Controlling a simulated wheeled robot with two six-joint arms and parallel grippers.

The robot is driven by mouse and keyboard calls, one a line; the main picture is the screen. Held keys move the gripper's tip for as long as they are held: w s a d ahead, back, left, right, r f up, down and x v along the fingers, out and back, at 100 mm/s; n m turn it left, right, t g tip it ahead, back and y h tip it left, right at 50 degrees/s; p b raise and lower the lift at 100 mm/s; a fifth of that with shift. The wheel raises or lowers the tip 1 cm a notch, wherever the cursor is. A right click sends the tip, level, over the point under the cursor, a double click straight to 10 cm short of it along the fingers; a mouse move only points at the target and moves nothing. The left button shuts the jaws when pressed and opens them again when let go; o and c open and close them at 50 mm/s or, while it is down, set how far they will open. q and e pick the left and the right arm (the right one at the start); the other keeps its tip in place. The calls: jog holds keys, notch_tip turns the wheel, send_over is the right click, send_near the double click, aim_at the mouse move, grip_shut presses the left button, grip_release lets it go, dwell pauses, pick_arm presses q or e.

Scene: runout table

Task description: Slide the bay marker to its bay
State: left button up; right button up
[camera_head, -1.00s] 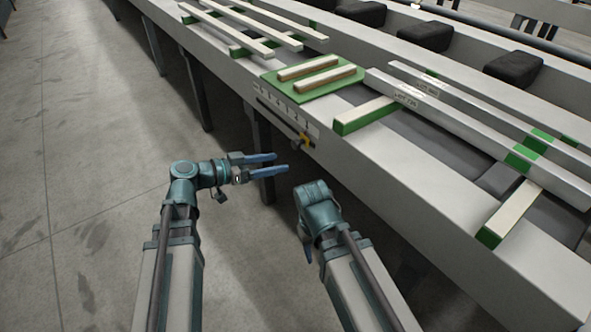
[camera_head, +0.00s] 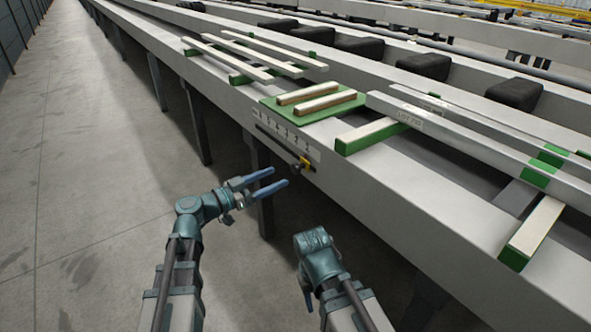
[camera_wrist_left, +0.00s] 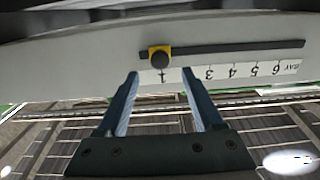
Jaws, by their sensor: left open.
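The bay marker is a yellow slider with a dark round knob (camera_head: 304,162). It sits at the right end of a dark slot in the table's side face, by a numbered strip (camera_head: 282,133). In the left wrist view the marker (camera_wrist_left: 159,54) is beside the upside-down number 1. My left gripper (camera_head: 279,177) is open and empty, its blue fingers pointing at the marker from the lower left. In the wrist view its fingertips (camera_wrist_left: 160,74) appear either side of the 1, just short of the knob. My right gripper (camera_head: 307,298) hangs down; its jaws are mostly hidden.
The long grey table (camera_head: 400,205) runs diagonally across. On top lie a green board (camera_head: 330,112) with two wooden bars, pale bars (camera_head: 240,58) and long metal rails (camera_head: 470,150). Black blocks (camera_head: 425,66) stand behind. The floor at left is clear.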

aim_at(293, 170)
pick_arm(q)
jog(key=x, duration=0.8)
jog(key=shift+c, duration=0.2)
grip_shut()
dwell(1.1)
